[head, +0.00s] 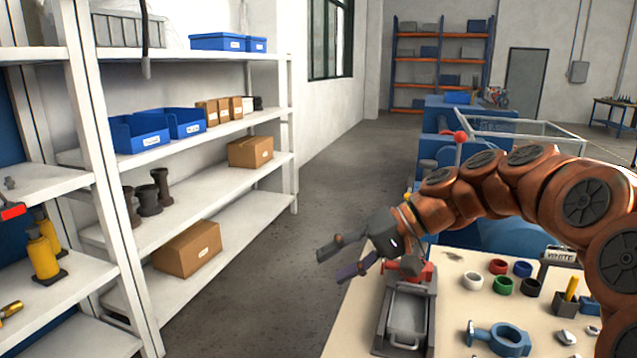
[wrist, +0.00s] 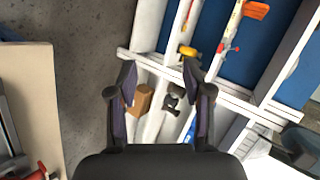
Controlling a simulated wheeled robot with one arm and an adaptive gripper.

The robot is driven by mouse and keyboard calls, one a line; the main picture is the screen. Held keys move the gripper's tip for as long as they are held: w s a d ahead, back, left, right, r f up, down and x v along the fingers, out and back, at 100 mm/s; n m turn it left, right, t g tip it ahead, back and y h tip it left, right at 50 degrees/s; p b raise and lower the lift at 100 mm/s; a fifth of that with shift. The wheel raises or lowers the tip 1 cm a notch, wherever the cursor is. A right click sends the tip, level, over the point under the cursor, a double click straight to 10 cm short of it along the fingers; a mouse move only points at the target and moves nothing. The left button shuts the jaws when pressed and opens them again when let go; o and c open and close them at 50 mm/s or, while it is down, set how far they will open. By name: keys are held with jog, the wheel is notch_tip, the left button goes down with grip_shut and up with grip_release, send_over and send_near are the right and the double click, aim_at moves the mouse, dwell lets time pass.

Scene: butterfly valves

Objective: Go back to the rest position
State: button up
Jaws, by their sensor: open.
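My gripper (head: 342,258) is at the end of my orange-brown arm, in the middle of the head view. It points left, over the aisle beside the workbench's left edge. Its two dark fingers are spread apart with nothing between them. In the wrist view my gripper (wrist: 160,100) also shows open and empty, with the shelving and a cardboard box (wrist: 143,100) far beyond the fingers.
The workbench (head: 455,310) carries a grey vise (head: 408,310), several coloured rings and a pen holder (head: 566,303). White shelving (head: 215,215) with blue bins and boxes stands on the left. The grey floor (head: 290,270) between them is clear. Blue machinery (head: 500,235) stands behind my arm.

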jog(key=s+d+f+g+h+p, duration=0.1)
jog(key=s+f+h, duration=0.2)
jog(key=s, duration=0.4)
jog(key=s+d+f+h+p, duration=0.1)
jog(key=s+f+h, duration=0.1)
jog(key=s+f, duration=0.35)
jog(key=s+d+f+h, duration=0.3)
jog(key=s+d, duration=0.3)
jog(key=s, duration=0.3)
jog(key=s+d+f+m+h+p, duration=0.1)
jog(key=s+d+f+h, duration=0.2)
jog(key=s+d, duration=0.3)
jog(key=s, duration=0.3)
jog(key=shift+d+g, duration=0.3)
jog(key=shift+d, duration=0.1)
